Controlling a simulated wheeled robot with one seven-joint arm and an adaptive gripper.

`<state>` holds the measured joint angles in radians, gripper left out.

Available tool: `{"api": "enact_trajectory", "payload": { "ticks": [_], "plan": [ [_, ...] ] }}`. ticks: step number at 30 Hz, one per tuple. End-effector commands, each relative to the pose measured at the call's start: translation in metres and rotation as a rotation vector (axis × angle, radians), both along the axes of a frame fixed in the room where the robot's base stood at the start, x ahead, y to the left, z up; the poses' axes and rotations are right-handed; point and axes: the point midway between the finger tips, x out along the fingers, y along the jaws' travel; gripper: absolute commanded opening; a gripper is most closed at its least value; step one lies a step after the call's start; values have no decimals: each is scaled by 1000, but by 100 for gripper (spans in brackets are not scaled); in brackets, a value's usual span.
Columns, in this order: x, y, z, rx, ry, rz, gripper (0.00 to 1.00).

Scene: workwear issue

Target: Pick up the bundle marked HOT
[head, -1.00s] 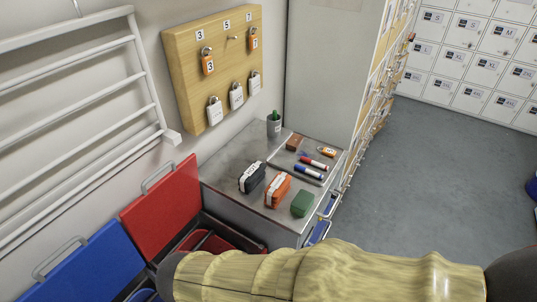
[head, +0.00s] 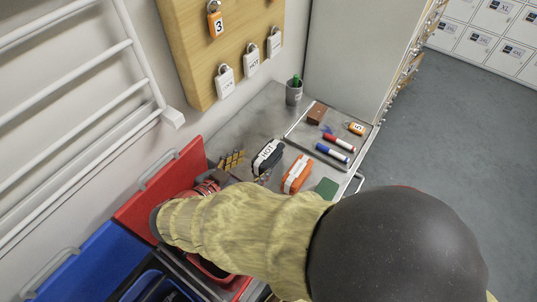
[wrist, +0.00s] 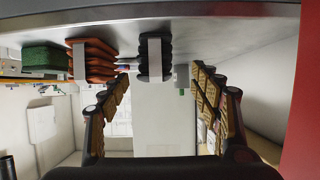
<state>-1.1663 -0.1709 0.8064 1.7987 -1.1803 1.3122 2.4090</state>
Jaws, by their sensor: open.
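The black bundle (head: 268,156) has a white band that reads HOT. It lies on the metal counter, left of an orange bundle (head: 297,174) with a white band whose text I cannot read. My gripper (head: 247,169) is open at the counter's left side, close to the black bundle. In the wrist view, which is upside down, the black bundle (wrist: 155,57) shows ahead, between the lines of my two spread fingers (wrist: 155,80). The orange bundle (wrist: 92,60) is outside them to the left. Nothing is held.
A green block (head: 326,188) lies beside the orange bundle, partly hidden by my arm. A tray (head: 303,134) behind holds markers, a brown block and an orange padlock (head: 356,128). A grey cup (head: 294,93) stands at the back. Red (head: 165,190) and blue (head: 85,262) lids stand open at left.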

Motion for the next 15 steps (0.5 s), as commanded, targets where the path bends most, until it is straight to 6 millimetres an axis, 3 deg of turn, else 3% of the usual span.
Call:
{"api": "enact_trajectory", "payload": {
  "ticks": [15],
  "plan": [
    [44, -34, -24, 3, -1, -6, 63]
  ]
}}
